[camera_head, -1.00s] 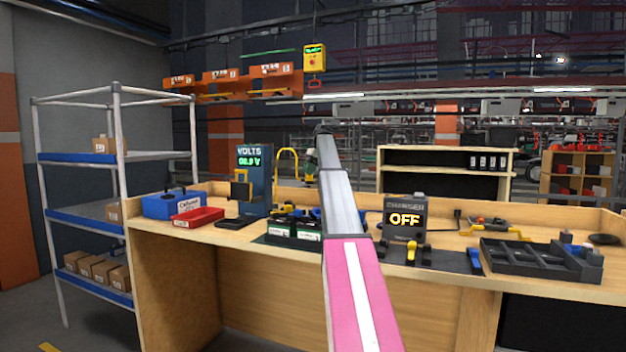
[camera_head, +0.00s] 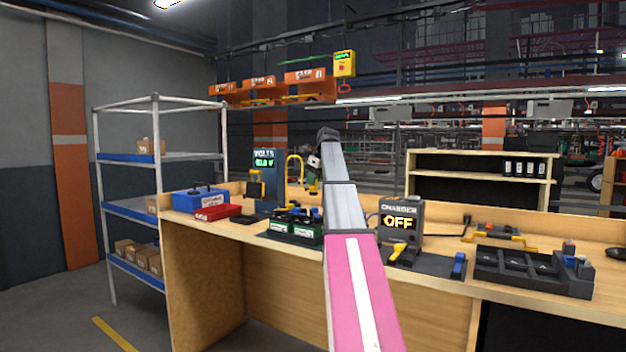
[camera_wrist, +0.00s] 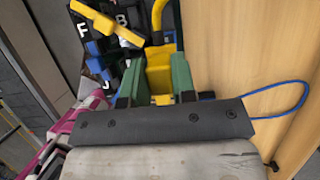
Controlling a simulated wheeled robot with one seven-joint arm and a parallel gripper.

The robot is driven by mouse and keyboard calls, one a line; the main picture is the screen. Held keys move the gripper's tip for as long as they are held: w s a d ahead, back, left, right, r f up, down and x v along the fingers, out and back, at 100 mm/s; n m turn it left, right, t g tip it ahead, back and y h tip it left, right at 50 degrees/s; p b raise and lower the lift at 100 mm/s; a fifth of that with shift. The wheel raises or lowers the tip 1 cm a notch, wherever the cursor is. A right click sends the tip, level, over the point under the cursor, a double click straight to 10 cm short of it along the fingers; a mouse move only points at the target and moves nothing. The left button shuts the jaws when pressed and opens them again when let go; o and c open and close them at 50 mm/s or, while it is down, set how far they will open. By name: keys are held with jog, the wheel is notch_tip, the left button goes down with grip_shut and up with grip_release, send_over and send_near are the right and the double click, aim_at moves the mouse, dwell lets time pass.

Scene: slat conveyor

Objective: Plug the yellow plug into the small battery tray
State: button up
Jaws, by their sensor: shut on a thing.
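My gripper (camera_wrist: 155,85) has green fingers and is shut on a yellow plug (camera_wrist: 158,73) in the wrist view. A yellow cable (camera_wrist: 158,15) runs up from the plug. In the head view my gripper (camera_head: 313,183) is small, above the bench and behind the green-and-black battery units (camera_head: 296,228). Beyond the fingers in the wrist view is a dark unit (camera_wrist: 120,62) with white letters, blue parts and a yellow lever (camera_wrist: 93,18). I cannot tell for sure which unit is the small battery tray. The plug's tip is hidden.
On the bench (camera_head: 440,285) stand a volt meter (camera_head: 266,185), a charger reading OFF (camera_head: 400,215), a red bin (camera_head: 217,212), a blue box (camera_head: 200,200) and a black compartment tray (camera_head: 530,270). A blue cable (camera_wrist: 285,84) loops at right in the wrist view.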

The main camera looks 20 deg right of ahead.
jog(key=shift+f, duration=3.7)
jog(key=shift+f, duration=1.1)
jog(key=o, duration=1)
jog(key=shift+d+r, duration=0.1)
jog(key=shift+r, duration=0.05)
jog(key=v, duration=1)
jog(key=shift+s+r, duration=0.1)
jog(key=shift+r, duration=0.2)
